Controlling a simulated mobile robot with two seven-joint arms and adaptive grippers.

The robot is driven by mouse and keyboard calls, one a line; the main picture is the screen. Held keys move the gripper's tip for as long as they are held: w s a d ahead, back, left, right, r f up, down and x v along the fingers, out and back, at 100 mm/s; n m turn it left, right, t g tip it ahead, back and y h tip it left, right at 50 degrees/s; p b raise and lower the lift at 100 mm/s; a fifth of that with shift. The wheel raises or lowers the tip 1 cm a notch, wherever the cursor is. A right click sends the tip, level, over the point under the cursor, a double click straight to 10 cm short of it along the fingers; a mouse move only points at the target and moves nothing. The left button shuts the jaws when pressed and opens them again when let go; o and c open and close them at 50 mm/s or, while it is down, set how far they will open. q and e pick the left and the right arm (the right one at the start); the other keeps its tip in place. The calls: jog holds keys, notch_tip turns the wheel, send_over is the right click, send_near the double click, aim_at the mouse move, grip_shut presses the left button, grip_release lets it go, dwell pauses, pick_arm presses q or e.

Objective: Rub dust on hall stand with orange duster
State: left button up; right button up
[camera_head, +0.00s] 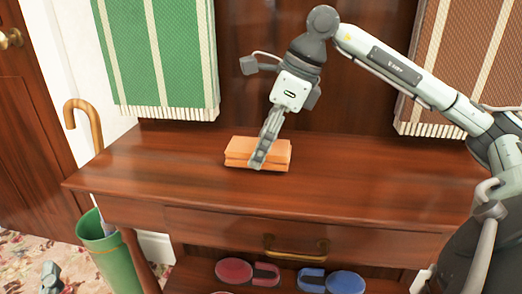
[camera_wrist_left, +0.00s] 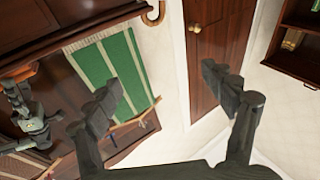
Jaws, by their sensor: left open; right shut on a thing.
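The orange duster (camera_head: 242,150) lies flat on the top of the wooden hall stand (camera_head: 370,180), left of its middle. My right gripper (camera_head: 259,160) reaches down from above and is shut on the duster. No separate patch of dust can be made out on the top; the duster and gripper may cover it. My left gripper (camera_wrist_left: 170,100) is open and empty in the left wrist view, with its fingers wide apart and away from the stand. A small part of my left gripper shows at the lower left in the head view (camera_head: 52,278).
A green striped scarf (camera_head: 165,60) and a brown striped scarf (camera_head: 465,70) hang behind the top. A green umbrella bucket (camera_head: 112,258) with a cane (camera_head: 85,115) stands at left. A drawer handle (camera_head: 295,248) juts out in front. Red shoes (camera_head: 235,270) and blue shoes (camera_head: 345,282) sit below.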

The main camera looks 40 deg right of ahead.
jog(key=shift+r+p, duration=0.3)
jog(key=shift+r, duration=0.05)
jog(key=shift+r+p, duration=0.3)
jog(key=shift+r, duration=0.55)
jog(key=shift+r+p, duration=0.4)
jog(key=shift+p, duration=0.1)
jog(key=shift+r+p, duration=0.3)
jog(key=shift+r, duration=0.1)
jog(key=shift+r+p, duration=0.3)
jog(key=shift+r, duration=0.15)
jog(key=shift+r+p, duration=0.5)
jog(key=shift+r, duration=0.25)
pick_arm(q)
jog(key=s+a+f+g+y, duration=0.2)
jog(key=a+f+g+y, duration=0.1)
jog(key=a+f+g, duration=0.2)
jog(key=s+a+f+n+g+y, duration=0.1)
jog(key=s+a+f+g+y, duration=0.2)
jog(key=a+f, duration=0.6)
notch_tip(320, 180, down, 5)
jog(key=g, duration=0.2)
jog(key=shift+g+y, duration=0.3)
jog(key=shift+g, duration=0.1)
pick_arm(e)
jog(key=shift+s+a+f, duration=0.1)
